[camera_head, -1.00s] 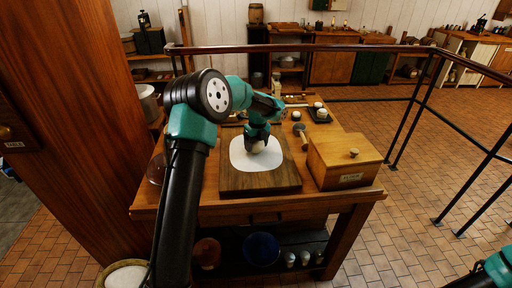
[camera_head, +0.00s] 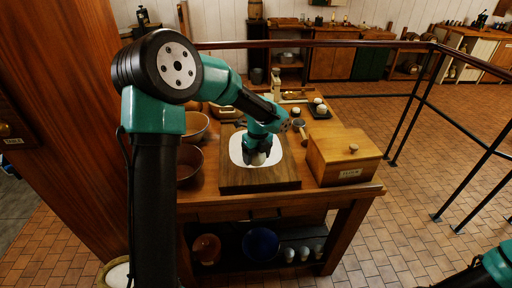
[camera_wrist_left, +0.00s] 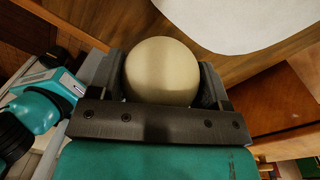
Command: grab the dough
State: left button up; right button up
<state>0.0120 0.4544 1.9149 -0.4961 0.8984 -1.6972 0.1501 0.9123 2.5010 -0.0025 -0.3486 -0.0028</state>
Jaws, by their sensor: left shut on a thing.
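The dough is a smooth, pale cream ball (camera_head: 258,159) over the wooden board in the head view. My left gripper (camera_head: 258,152) comes down over it from above and is shut on it. In the left wrist view the dough (camera_wrist_left: 162,72) sits between the two dark fingers of the left gripper (camera_wrist_left: 163,85), which touch its sides. The white round sheet (camera_head: 237,150) lies on the board (camera_head: 262,182), partly hidden by the gripper. Whether the dough touches the sheet I cannot tell. At the lower right of the head view only part of my right arm shows, not its fingertips.
A wooden flour box (camera_head: 342,157) stands right of the board. Brown bowls (camera_head: 188,163) stand on the left of the table. A dark railing (camera_head: 408,125) runs along the right.

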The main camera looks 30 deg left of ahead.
pick_arm(q)
jog(key=shift+s+d+r, duration=0.1)
jog(key=shift+s+d, duration=0.25)
jog(key=shift+s, duration=0.2)
jog(key=shift+s+d, duration=0.3)
jog(key=shift+s, duration=0.25)
jog(key=shift+a, duration=0.1)
